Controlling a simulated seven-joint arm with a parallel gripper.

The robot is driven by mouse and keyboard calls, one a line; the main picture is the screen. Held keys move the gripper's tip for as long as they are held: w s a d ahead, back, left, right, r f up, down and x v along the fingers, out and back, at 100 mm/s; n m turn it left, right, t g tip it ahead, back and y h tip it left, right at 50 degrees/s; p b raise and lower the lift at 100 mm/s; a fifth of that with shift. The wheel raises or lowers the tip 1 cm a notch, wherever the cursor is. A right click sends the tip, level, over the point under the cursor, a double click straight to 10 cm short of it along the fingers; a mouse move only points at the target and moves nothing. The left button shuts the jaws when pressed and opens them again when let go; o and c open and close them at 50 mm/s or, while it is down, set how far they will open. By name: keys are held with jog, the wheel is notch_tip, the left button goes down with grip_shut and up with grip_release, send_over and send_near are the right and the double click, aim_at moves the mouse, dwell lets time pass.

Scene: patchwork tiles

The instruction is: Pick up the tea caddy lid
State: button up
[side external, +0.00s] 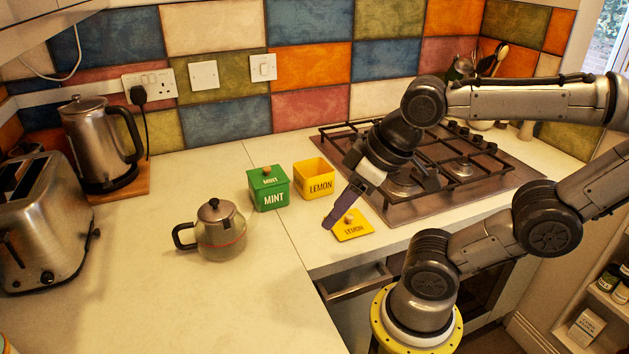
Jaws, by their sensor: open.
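The yellow tea caddy lid (352,230), marked LEMON, lies flat on the counter near its front edge, with a small knob on top. The open yellow LEMON caddy (318,186) stands behind it to the left, without a lid. My gripper (342,210) is open, low over the lid and tilted down to the left. A purple finger overlaps the lid's left side in this view, close to the knob. I cannot tell whether it touches, and the other finger is not clearly seen.
A green MINT caddy (269,190) with its lid on stands left of the yellow one. A glass teapot (220,238) stands further left. The kettle (98,145) and toaster (42,222) are at far left. The gas hob (470,185) lies right of the caddies. The front left counter is clear.

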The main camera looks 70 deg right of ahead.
jog(key=shift+o, duration=0.3)
jog(key=n+g, duration=0.6)
jog(key=n, duration=1.2)
send_over(349, 215)
jog(key=d, duration=0.1)
jog(key=f, duration=0.8)
jog(key=shift+s+f, duration=0.1)
jog(key=shift+s, duration=0.1)
jog(key=shift+w+a+f, duration=0.1)
jog(key=shift+a+f, duration=0.1)
jog(key=shift+f, duration=0.7)
jog(key=shift+a+f, duration=0.15)
jog(key=shift+f, duration=0.7)
jog(key=shift+w+a+f, duration=0.1)
jog(key=shift+a+f, duration=0.1)
jog(key=shift+f, duration=0.7)
